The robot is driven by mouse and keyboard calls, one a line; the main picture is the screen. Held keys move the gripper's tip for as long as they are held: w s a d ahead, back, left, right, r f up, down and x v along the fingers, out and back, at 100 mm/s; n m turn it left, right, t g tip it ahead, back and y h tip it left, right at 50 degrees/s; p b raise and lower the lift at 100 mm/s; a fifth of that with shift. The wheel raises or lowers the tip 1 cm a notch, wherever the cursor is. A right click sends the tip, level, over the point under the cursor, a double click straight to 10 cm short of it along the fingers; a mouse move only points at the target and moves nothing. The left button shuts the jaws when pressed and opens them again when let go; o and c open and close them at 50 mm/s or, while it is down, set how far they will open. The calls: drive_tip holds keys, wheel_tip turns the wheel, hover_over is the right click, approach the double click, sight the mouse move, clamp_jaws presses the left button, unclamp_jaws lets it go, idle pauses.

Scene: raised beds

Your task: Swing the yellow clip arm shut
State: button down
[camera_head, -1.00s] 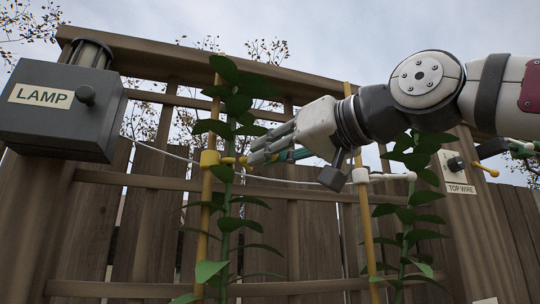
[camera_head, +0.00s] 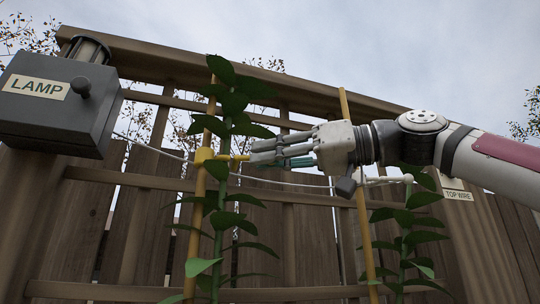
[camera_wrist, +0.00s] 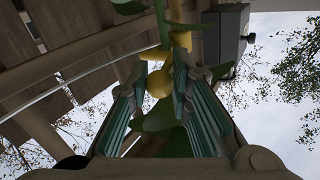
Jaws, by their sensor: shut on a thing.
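A yellow clip (camera_head: 204,156) sits on the left yellow stake, beside the stem of a leafy plant (camera_head: 222,190). Its yellow clip arm (camera_head: 238,158) sticks out to the right, past the stem, standing open. My gripper (camera_head: 256,154) reaches in from the right with its fingers at the arm's outer end. In the wrist view, the arm's round yellow knob (camera_wrist: 160,83) lies between the two green-padded fingers of my gripper (camera_wrist: 158,85), which are shut on it. The clip's yellow body (camera_wrist: 181,40) shows beyond, partly hidden by stem and leaves.
A grey lamp box (camera_head: 55,105) hangs at the upper left. A slack wire (camera_head: 285,183) runs behind the plants. A second stake (camera_head: 362,220) with a white clip and plant (camera_head: 405,220) stands right, below my arm. The slatted fence (camera_head: 110,220) stands close behind.

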drive_tip(key=shift+w+d+r, duration=0.2)
drive_tip(key=shift+w+d, duration=0.05)
drive_tip(key=shift+w, duration=0.1)
drive_tip(key=c, duration=1.4)
unclamp_jaws()
drive_tip(key=shift+w, duration=0.1)
drive_tip(key=shift+a, duration=0.1)
drive_tip(key=shift+g, duration=0.3)
drive_tip(key=v, duration=1.1)
drive_tip(key=shift+d+f, duration=0.35)
